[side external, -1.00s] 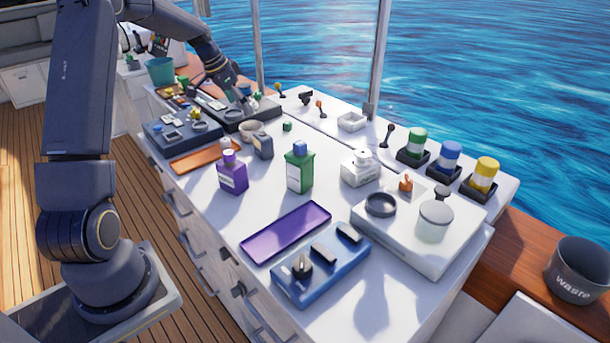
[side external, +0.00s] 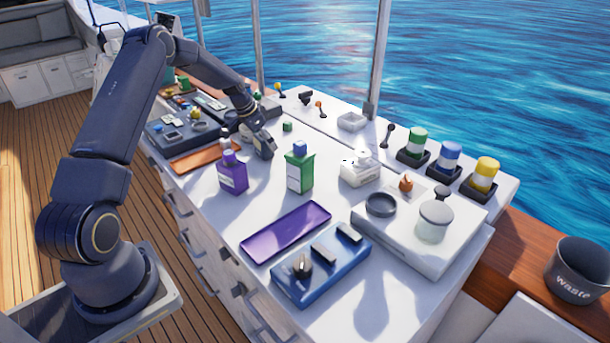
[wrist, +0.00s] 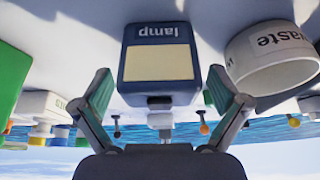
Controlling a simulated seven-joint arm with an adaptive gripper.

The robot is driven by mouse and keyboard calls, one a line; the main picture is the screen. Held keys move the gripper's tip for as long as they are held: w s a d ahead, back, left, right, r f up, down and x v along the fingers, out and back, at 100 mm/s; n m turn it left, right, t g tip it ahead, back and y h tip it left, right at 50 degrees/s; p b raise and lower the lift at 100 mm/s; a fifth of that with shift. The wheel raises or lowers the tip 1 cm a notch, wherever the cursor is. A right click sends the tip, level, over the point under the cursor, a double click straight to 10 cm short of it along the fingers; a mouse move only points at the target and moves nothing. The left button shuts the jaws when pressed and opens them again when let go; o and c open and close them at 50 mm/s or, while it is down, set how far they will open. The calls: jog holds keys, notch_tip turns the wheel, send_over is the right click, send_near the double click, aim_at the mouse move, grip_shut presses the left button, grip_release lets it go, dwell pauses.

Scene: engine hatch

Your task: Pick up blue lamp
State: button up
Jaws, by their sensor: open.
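The blue lamp (wrist: 157,55) is a dark blue block-shaped bottle with a cream front panel, the word "lamp" and a narrow neck. It appears upside down in the wrist view, centred between the fingers of my gripper (wrist: 146,85). The fingers are open, one on each side; I cannot tell whether they touch it. In the side view my gripper (side external: 262,142) is low over the white counter, left of the green bottle (side external: 299,170), and largely hides the lamp.
A white waste bowl (wrist: 272,58) stands close beside the lamp. The purple bottle (side external: 232,172) is near my gripper, and an orange tray (side external: 205,155) lies to the left.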

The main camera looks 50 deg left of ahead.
jog(key=shift+w+f, duration=0.15)
jog(key=shift+f, duration=0.2)
jog(key=shift+c, duration=0.4)
jog(key=shift+r, duration=0.1)
jog(key=c, duration=1.3)
